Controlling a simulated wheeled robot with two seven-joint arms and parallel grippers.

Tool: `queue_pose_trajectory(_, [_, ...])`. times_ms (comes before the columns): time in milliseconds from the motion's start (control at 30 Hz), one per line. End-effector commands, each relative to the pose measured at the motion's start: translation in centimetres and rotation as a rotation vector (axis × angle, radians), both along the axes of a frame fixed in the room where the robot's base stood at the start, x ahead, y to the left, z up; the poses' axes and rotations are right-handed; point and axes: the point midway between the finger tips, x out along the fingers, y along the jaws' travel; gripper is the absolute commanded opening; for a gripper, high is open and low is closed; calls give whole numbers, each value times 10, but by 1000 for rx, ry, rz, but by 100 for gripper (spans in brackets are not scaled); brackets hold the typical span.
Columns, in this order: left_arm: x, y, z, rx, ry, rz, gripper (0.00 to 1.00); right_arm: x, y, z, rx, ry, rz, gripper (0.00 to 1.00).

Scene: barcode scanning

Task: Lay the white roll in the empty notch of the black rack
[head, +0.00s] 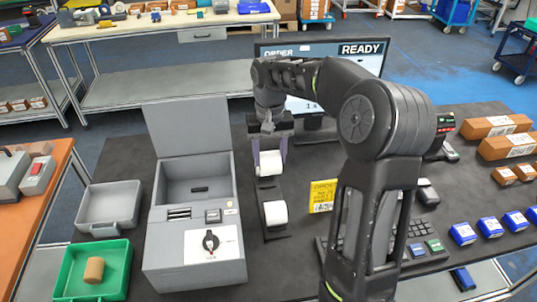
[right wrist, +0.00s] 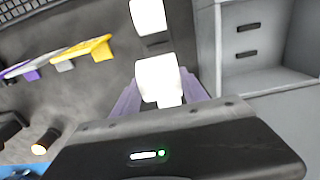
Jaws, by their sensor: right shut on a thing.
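My right gripper (head: 269,158) reaches down from the far side, its purple fingers shut on a white roll (head: 267,164). In the right wrist view the roll (right wrist: 159,78) sits between the purple fingers (right wrist: 160,97). The black rack (head: 277,236) lies on the dark table, with a second white roll (head: 275,213) in its near part. That second roll also shows in the right wrist view (right wrist: 148,16). The held roll is at the far end of the rack; I cannot tell whether it touches it. My left gripper is not in view.
A grey box with a raised lid (head: 187,125) stands left of the rack. A yellow sign (head: 323,195) stands to its right. A green tray (head: 120,268) holds a brown cylinder (head: 94,270). A monitor (head: 322,50) stands behind. Blue and brown boxes lie at the right.

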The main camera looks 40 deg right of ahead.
Motion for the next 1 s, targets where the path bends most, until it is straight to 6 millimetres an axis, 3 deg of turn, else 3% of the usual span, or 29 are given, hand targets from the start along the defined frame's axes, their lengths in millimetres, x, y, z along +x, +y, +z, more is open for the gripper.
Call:
queue_pose_trajectory(367, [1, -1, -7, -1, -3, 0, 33, 0, 0, -9, 0, 0, 0, 5])
queue_pose_trajectory(1000, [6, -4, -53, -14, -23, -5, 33, 0, 0, -74, 0, 0, 0, 5])
